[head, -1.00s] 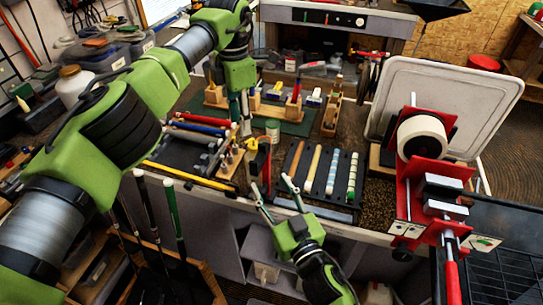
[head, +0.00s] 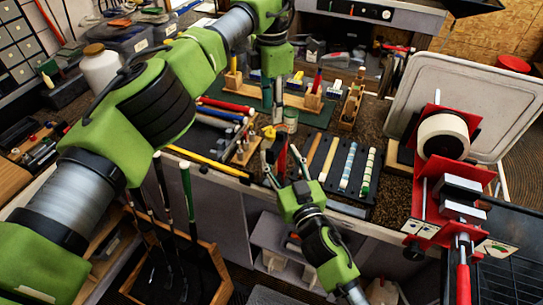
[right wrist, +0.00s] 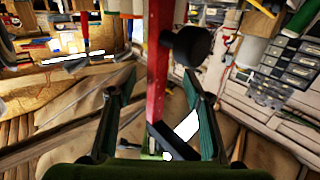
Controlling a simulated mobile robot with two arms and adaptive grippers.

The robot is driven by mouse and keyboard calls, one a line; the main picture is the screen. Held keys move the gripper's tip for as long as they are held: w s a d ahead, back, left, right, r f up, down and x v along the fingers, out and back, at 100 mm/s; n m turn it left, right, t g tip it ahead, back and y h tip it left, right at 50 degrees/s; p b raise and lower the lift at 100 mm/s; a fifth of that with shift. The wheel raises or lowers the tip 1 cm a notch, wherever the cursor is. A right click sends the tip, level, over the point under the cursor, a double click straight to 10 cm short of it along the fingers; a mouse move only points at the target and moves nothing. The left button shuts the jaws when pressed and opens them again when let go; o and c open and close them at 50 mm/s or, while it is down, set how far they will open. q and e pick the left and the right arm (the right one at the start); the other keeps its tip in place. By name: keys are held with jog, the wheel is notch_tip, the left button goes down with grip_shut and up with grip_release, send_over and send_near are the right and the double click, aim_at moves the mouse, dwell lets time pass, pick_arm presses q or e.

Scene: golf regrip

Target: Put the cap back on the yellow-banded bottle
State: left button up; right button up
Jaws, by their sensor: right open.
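I cannot surely pick out the yellow-banded bottle or its cap. A small yellow item (head: 269,131) stands on the bench beside a small pale can (head: 290,120) with a light lid. My right gripper (head: 280,157) is open at the bench's front edge, its fingers on either side of a red and black upright tool (head: 281,146). In the right wrist view a red bar (right wrist: 158,60) with a black knob shows between the spread fingers; I cannot tell whether they touch it. My left gripper (head: 273,95) points down over the back of the bench; its grasp is unclear.
A black rack (head: 343,163) of grips lies right of my right gripper. A small wooden rack (head: 245,148) stands to the left. A white jar (head: 98,70) stands far left.

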aim_at(271, 139)
jog(key=x, duration=0.8)
jog(key=shift+f, duration=0.1)
jog(key=shift+s, duration=0.1)
grip_shut()
jog(key=shift+f, duration=0.1)
